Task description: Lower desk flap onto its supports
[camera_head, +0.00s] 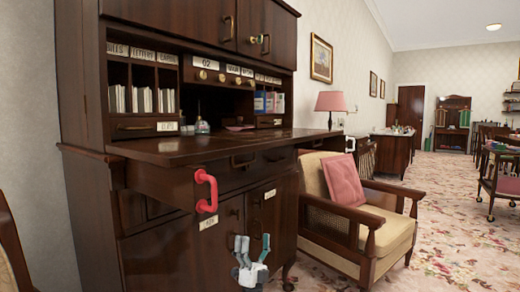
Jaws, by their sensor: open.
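The dark wooden desk flap (190,152) lies about level across the front of the tall bureau, jutting out below the pigeonholes. I cannot tell whether it rests on supports beneath. A bright red handle (206,191) sits on the dark wood front below the flap, near its left part. My gripper (253,245) is at the bottom centre, in front of the lower cupboard doors (180,255). It is open and empty, with its fingers pointing up, below and to the right of the red handle.
A wooden armchair with a pink cushion (343,179) stands close to the right of the bureau. Small jars (202,126) and papers sit in the bureau's interior. A trolley (500,180) stands at far right.

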